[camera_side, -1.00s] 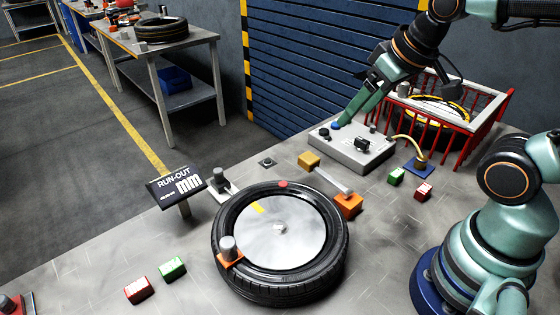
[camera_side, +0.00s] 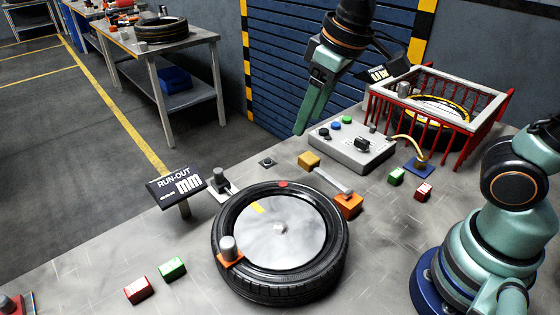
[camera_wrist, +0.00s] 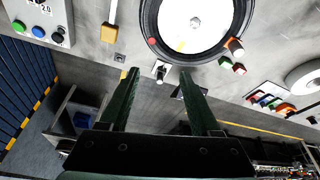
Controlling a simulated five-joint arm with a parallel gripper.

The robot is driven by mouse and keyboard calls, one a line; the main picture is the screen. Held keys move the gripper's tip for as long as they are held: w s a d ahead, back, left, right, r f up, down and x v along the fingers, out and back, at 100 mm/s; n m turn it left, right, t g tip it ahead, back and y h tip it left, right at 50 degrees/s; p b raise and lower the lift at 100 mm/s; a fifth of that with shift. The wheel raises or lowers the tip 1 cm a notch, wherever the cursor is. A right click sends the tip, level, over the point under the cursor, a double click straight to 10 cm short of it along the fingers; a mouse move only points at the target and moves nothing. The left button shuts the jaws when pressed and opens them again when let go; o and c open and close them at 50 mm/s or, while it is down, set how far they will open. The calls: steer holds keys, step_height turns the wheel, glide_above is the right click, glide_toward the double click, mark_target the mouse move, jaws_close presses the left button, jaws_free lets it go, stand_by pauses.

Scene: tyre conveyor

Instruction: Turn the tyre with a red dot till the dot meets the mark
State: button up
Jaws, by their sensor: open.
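The black tyre (camera_side: 331,262) lies flat on the grey table around a silver disc (camera_side: 285,235). Its red dot (camera_side: 283,184) is at the far side in the side view. A yellow mark (camera_side: 258,208) sits on the disc's edge, to the left of the dot and apart from it. In the wrist view the tyre (camera_wrist: 149,52) is at the top, with the red dot (camera_wrist: 152,42) at its left and the yellow mark (camera_wrist: 181,45) nearby. My gripper (camera_side: 299,132) is raised beyond the tyre, left of the button box. In the wrist view my gripper (camera_wrist: 160,85) is open and empty.
The button box (camera_side: 352,150) stands behind the tyre. An orange block with an arm (camera_side: 348,203) is at the tyre's right, an orange clamp (camera_side: 230,255) at its left front. The run-out sign (camera_side: 177,186) is left; a red basket (camera_side: 440,110) is back right. The front table is mostly clear.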

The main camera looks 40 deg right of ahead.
steer(key=a+f+n+g, duration=0.2)
steer(key=a+n, duration=0.1)
steer(key=a, duration=0.8)
steer(key=n+g+h, duration=0.1)
steer(key=n, duration=0.2)
glide_toward(227, 242)
step_height(227, 242, down, 10)
steer(key=shift+w+f, duration=0.15)
steer(key=shift+f, duration=0.1)
jaws_close()
stand_by(0.6)
